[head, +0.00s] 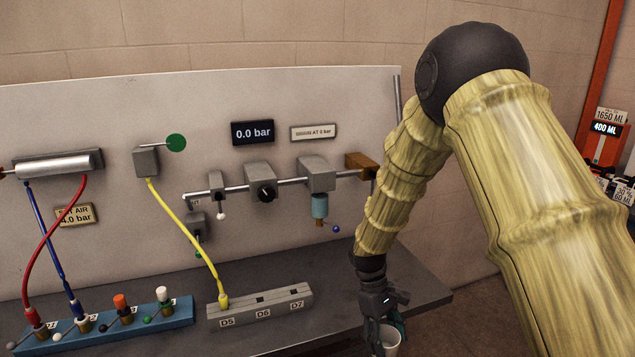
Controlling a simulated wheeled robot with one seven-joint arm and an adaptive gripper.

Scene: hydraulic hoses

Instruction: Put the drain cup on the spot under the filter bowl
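The filter bowl (320,206) is a small teal cylinder under a grey block on the panel's pipe, with a blue-knobbed lever at its lower end. The drain cup (390,340) is a pale cup at the bottom of the head view. My gripper (384,325) points down with its dark and teal fingers around the cup, and appears shut on it. The cup shows in front of the bench's front edge, below and to the right of the filter bowl. The cup's lower part is cut off by the frame. No marked spot is distinct on the bench under the bowl.
The grey bench top (335,270) is bare below the bowl. A grey block labelled D5 to D7 (262,305) and a blue manifold (110,325) with hoses stand left. A yellow hose (185,230) hangs from the panel.

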